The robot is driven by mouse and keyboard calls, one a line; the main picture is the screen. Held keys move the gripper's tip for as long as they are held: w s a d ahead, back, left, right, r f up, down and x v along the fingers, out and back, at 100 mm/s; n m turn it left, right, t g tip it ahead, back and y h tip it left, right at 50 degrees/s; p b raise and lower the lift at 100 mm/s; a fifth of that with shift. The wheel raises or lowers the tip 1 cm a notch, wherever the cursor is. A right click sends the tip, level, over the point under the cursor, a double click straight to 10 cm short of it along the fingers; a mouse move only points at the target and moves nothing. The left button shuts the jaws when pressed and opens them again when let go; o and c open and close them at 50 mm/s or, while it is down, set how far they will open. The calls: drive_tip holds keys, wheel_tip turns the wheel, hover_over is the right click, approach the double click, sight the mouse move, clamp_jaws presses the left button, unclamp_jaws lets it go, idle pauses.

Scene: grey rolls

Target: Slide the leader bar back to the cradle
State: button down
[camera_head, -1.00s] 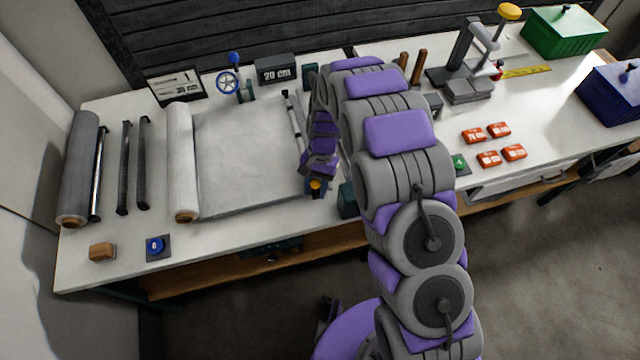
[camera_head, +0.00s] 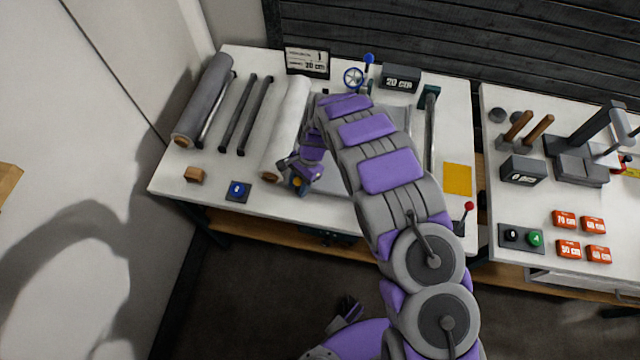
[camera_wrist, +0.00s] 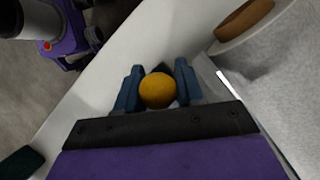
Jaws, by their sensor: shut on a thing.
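My gripper (camera_head: 298,184) is at the front of the table, just right of the lower end of the white roll (camera_head: 286,128). In the wrist view its two blue fingers (camera_wrist: 158,91) are closed around a yellow ball knob (camera_wrist: 157,91). The knob also shows as a small spot in the head view (camera_head: 297,182). The leader bar itself is hidden behind my arm and gripper. The white roll shows at the upper right of the wrist view, with its brown core (camera_wrist: 243,17). I cannot make out the cradle clearly.
A grey roll (camera_head: 204,100) and dark bars (camera_head: 247,115) lie to the left. A wooden block (camera_head: 194,174) and blue button (camera_head: 237,190) sit at the front left. A "20 cm" display (camera_head: 401,78) and blue handwheel (camera_head: 354,78) stand at the back. A yellow square (camera_head: 457,179) lies to the right.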

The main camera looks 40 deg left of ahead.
drive_tip(key=shift+s+a, duration=0.5)
drive_tip(key=shift+a, duration=0.3)
drive_tip(key=shift+a+r, duration=0.1)
drive_tip(key=c, duration=0.8)
unclamp_jaws()
drive_tip(key=shift+s, duration=0.1)
drive_tip(key=shift+c, duration=0.2)
drive_tip(key=shift+a, duration=0.15)
drive_tip(key=shift+w+r, duration=0.15)
drive_tip(key=shift+w, duration=0.05)
drive_tip(key=p+v, duration=0.1)
drive_tip(key=v, duration=1.5)
drive_tip(key=shift+r, duration=0.3)
drive_tip(key=shift+w, duration=0.15)
